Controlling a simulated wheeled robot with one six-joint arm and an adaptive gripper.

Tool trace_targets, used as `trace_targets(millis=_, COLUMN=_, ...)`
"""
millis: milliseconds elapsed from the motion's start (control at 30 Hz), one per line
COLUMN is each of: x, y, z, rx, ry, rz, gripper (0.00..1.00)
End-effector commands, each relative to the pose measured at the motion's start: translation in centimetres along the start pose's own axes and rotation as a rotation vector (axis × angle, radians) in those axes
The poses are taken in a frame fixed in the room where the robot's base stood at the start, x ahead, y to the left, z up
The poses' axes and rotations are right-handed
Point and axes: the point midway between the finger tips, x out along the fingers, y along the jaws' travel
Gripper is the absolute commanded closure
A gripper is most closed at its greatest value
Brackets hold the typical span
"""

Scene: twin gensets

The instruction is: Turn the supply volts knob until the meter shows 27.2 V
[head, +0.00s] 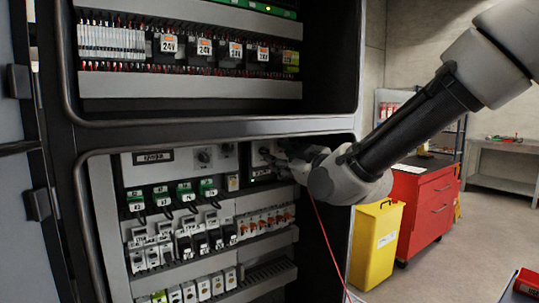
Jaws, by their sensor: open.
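A panel meter (154,157) with a pale display sits at the upper left of the lower cabinet bay; its digits are too small to read. A dark round knob (203,156) sits on the grey panel to its right. Another knob (264,150) sits on a dark-edged panel further right, close to my gripper. The labels are too small to tell which is the supply volts knob. My gripper (281,162) is open at the right of the lower bay, in front of that panel. Its fingertips are small and partly blend with the panel, so I cannot tell whether they touch a knob.
Below are rows of green-topped modules (185,190), breakers and terminals. A red wire (322,232) hangs below my wrist. The upper bay holds several 24V units (204,47). A yellow bin (377,245) and red cabinet (424,205) stand right; open floor lies beyond.

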Motion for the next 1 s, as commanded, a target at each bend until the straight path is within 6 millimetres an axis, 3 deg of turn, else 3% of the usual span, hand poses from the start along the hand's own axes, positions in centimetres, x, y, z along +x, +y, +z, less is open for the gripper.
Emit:
trace_targets(millis=300, x=4.9, y=0.0, z=0.1, rx=0.002, ry=-0.003, rz=-0.001, gripper=0.59)
trace_targets(millis=667, x=5.8, y=0.0, z=0.1, rx=0.002, ry=-0.003, rz=-0.001, gripper=0.59)
trace_targets(millis=900, x=5.8, y=0.0, z=0.1, rx=0.002, ry=-0.002, rz=-0.001, gripper=0.99)
trace_targets(millis=1000, x=5.8, y=0.0, z=0.1, rx=0.002, ry=-0.002, rz=-0.001, gripper=1.0)
